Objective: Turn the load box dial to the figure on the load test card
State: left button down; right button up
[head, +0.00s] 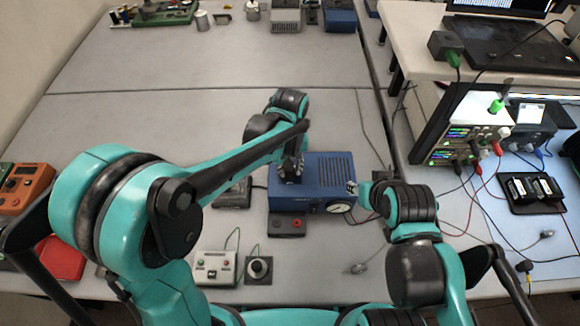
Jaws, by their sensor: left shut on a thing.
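A blue box (328,170) with a vented top stands on the grey bench in the middle, and it looks like the load box. A round white-faced dial or gauge (338,208) is low at its front right; its figures are too small to read. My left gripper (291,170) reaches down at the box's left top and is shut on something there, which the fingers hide. My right gripper (353,187) is at the box's right front edge, just above the round face; its jaws are too small to judge. I cannot make out the load test card.
A pale control box (216,268) and a black knob unit (259,268) stand in front. Instruments (470,130) and loose leads crowd the right.

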pick_arm(q)
jog(key=c, duration=1.2)
grip_release()
notch_tip(320, 180, up, 12)
